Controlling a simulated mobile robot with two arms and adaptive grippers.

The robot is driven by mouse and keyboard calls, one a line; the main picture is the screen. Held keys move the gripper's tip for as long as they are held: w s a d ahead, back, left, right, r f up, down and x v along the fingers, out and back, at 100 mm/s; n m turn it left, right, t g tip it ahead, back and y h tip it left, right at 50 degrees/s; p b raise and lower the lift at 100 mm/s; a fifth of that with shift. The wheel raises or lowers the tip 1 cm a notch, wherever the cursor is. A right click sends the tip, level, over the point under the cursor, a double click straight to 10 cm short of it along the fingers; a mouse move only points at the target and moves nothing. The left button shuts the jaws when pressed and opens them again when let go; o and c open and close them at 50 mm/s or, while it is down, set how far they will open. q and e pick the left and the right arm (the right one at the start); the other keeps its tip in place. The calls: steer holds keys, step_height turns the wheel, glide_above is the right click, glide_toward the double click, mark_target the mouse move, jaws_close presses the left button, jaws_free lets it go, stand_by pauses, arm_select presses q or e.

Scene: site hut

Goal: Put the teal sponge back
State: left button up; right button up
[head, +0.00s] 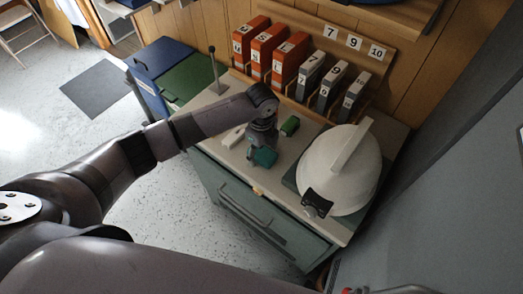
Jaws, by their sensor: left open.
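The teal sponge (265,157) appears as a small teal block near the front edge of the cabinet top. My left gripper (258,147) reaches in from the left and points down at the sponge's left end. The gripper is open. I cannot tell whether its fingers touch the sponge, and the gripper hides part of it. My right gripper is not in view.
A green block (290,126) lies just behind the gripper, and a white piece (233,137) lies to its left. A large white domed object (335,175) stands at right. Orange (250,42) and grey (333,84) numbered binders line the back. A thin post (214,68) rises at left.

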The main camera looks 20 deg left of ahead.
mark_target(262, 151)
arm_select(q)
step_height(262, 151, up, 12)
steer(key=b, duration=0.2)
steer(key=shift+f, duration=0.1)
stand_by(0.4)
